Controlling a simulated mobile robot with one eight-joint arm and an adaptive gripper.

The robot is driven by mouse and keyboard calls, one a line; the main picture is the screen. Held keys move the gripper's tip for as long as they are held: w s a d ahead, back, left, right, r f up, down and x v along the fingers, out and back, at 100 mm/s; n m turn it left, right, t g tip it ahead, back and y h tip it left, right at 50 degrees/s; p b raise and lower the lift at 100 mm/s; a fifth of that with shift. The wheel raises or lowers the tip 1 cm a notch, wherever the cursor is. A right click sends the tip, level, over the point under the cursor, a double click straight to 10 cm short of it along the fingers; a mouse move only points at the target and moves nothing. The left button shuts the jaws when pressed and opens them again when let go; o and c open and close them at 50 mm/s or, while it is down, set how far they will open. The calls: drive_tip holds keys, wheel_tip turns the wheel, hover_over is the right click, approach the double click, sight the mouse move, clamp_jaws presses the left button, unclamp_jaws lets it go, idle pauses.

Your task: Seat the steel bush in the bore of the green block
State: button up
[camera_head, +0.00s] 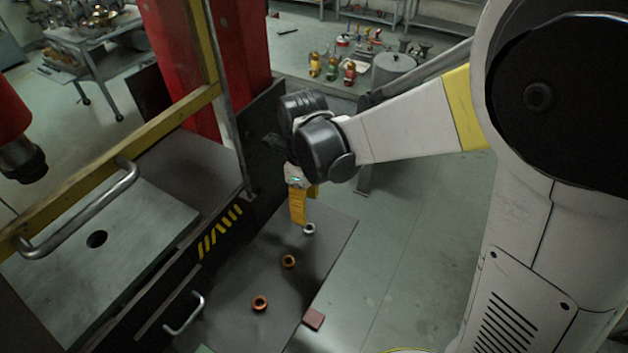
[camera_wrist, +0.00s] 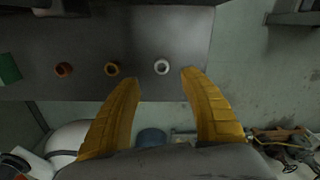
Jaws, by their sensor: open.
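The steel bush (camera_head: 309,229) is a small silver-white ring standing on the dark grey tabletop (camera_head: 325,250). In the wrist view the bush (camera_wrist: 162,67) appears between and just beyond my yellow fingertips. My gripper (camera_head: 302,215) is open and empty, fingers pointing down, close to the bush; I cannot tell its exact height above it. The green block (camera_wrist: 9,68) shows at the left edge of the wrist view, cut off. In the head view only a corner of the green block (camera_head: 205,349) shows at the bottom edge. Its bore is not visible.
A brass bush (camera_head: 288,261) and a copper bush (camera_head: 260,303) stand in a row with the steel one. A reddish-brown block (camera_head: 313,319) lies at the table's right edge. A press with a yellow guard frame (camera_head: 120,165) and red column (camera_head: 185,60) stands left.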

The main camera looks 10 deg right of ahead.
hover_over(309, 228)
drive_tip(key=f, duration=0.2)
drive_tip(key=f+b, duration=0.1)
drive_tip(key=f, duration=0.1)
drive_tip(key=shift+s+a+f, duration=0.1)
drive_tip(key=shift+a, duration=0.15)
drive_tip(key=f, duration=0.2)
drive_tip(key=f+b, duration=0.1)
drive_tip(key=f, duration=0.2)
drive_tip(key=shift+w+d+f, duration=0.2)
drive_tip(key=shift+f, duration=0.05)
clamp_jaws()
